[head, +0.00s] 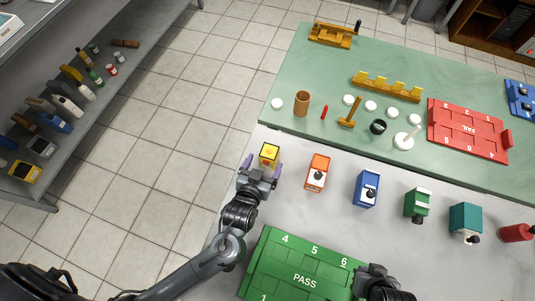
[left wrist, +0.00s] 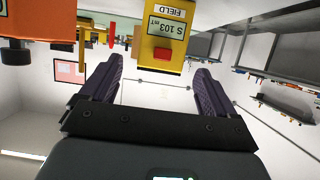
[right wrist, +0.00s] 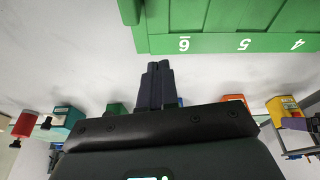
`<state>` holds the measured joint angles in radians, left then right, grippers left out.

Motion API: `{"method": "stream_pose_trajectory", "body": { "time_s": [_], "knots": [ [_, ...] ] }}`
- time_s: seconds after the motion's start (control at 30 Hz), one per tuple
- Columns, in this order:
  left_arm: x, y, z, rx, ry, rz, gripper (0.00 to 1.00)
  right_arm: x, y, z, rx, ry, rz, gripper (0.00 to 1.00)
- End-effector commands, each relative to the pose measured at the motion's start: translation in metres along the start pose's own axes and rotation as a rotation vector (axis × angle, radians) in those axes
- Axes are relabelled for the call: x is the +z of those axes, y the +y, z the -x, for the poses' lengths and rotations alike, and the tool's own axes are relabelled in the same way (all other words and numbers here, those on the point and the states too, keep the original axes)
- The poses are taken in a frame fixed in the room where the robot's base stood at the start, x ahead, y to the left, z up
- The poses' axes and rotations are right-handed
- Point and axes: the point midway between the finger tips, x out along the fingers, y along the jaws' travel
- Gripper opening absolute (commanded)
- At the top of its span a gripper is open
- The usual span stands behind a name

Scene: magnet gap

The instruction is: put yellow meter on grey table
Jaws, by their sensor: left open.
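The yellow meter (head: 269,153) is at the far left corner of the pale grey table (head: 335,215). In the left wrist view the yellow meter (left wrist: 165,38) shows a label reading "FIELD" and "S 103 mT". My left gripper (head: 262,171) is open, with its purple fingers spread on either side of the meter's near end. In the left wrist view the meter lies ahead between the fingertips; I cannot tell whether they touch it. My right gripper (right wrist: 158,68) is shut and empty beside the green PASS tray.
Orange (head: 317,172), blue (head: 367,188), green (head: 417,204) and teal (head: 465,221) devices line the table to the right. The green PASS tray (head: 290,257) lies in front. A green table (head: 330,75) adjoins behind.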

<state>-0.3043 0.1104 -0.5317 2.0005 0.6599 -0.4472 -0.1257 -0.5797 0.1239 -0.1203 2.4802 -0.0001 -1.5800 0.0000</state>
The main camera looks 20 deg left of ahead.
Motion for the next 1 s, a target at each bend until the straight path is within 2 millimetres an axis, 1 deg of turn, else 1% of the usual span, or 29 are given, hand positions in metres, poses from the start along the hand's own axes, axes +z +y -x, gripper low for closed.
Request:
{"method": "stream_pose_trajectory", "body": {
  "time_s": [0.03, 0.1, 0.3, 0.43, 0.57, 0.67, 0.77, 0.87, 1.0],
  "knots": [
    [-0.001, 0.0, 0.011, 0.001, -0.003, 0.0, 0.89, -0.001, 0.001, 0.004, 0.001, 0.0, 0.002, 0.0],
    [-0.001, 0.0, 0.023, 0.001, -0.002, 0.001, 0.89, -0.002, 0.001, 0.007, 0.002, -0.001, 0.002, 0.0],
    [0.0, 0.0, 0.049, 0.0, -0.001, 0.0, 0.89, -0.003, 0.001, 0.011, 0.002, -0.001, 0.002, 0.0],
    [0.0, 0.0, 0.057, 0.0, -0.001, -0.001, 0.89, -0.004, 0.001, 0.012, 0.001, -0.001, 0.001, 0.0],
    [0.001, -0.001, 0.059, 0.015, -0.028, 0.002, 0.89, -0.004, 0.0, 0.013, -0.001, 0.0, -0.002, 0.0],
    [0.005, -0.004, 0.06, 0.05, -0.098, 0.009, 0.89, -0.004, 0.0, 0.012, -0.003, 0.0, -0.004, 0.0],
    [0.012, -0.009, 0.066, 0.103, -0.214, 0.006, 0.89, -0.004, -0.001, 0.012, -0.004, 0.0, -0.006, 0.0],
    [0.021, -0.018, 0.079, 0.151, -0.356, -0.016, 0.89, -0.004, -0.001, 0.012, -0.005, 0.0, -0.007, 0.0],
    [0.033, -0.039, 0.106, 0.183, -0.558, -0.078, 0.89, -0.004, -0.001, 0.012, -0.005, 0.0, -0.007, 0.0]
  ]
}}
